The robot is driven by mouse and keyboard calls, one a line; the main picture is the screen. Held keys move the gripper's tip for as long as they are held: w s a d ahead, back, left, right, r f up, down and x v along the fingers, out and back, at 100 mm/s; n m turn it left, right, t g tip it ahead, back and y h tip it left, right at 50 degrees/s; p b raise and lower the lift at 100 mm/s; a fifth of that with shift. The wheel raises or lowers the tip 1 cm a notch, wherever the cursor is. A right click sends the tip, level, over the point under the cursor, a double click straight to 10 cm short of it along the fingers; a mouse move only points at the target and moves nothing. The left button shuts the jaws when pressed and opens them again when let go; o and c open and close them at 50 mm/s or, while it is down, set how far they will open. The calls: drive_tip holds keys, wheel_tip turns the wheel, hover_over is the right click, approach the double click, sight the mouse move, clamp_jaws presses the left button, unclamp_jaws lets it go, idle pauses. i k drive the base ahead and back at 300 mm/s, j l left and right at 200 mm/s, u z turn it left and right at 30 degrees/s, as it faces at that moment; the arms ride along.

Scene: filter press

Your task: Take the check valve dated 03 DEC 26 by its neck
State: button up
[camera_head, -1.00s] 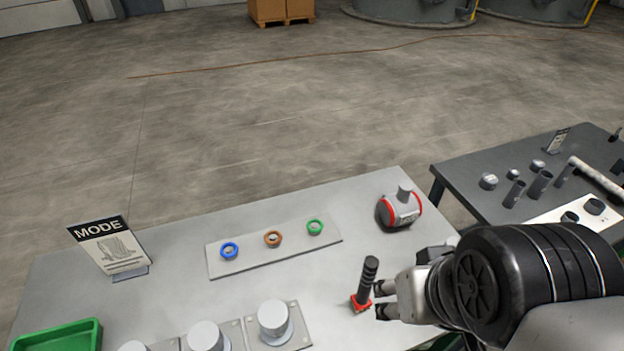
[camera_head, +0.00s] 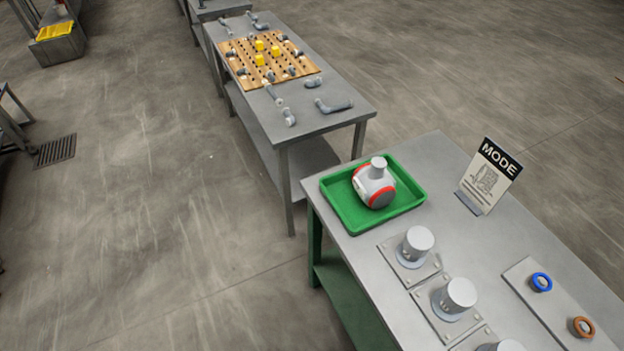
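A grey check valve (camera_head: 375,187) with red bands lies in the green tray (camera_head: 335,212) at the left end of the near table. Its short round neck (camera_head: 378,164) points up and is clear of the tray walls. A pale label patch shows on its side, but no date can be read. My gripper is not in this view, so its distance from the valve and its opening cannot be seen.
The MODE sign (camera_head: 490,177) stands right of the tray. Capped cylinders on plates (camera_head: 417,243) line the front. A strip (camera_head: 522,280) holds a blue ring (camera_head: 541,282) and an orange ring (camera_head: 583,327). Another table (camera_head: 335,105) with a pegboard (camera_head: 265,58) stands behind.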

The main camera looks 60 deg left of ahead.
sight(376, 185)
drive_tip(key=u, duration=1.65)
drive_tip(key=i+j+z, duration=0.25)
drive_tip(key=i+j, duration=1.1)
drive_tip(key=j, duration=0.1)
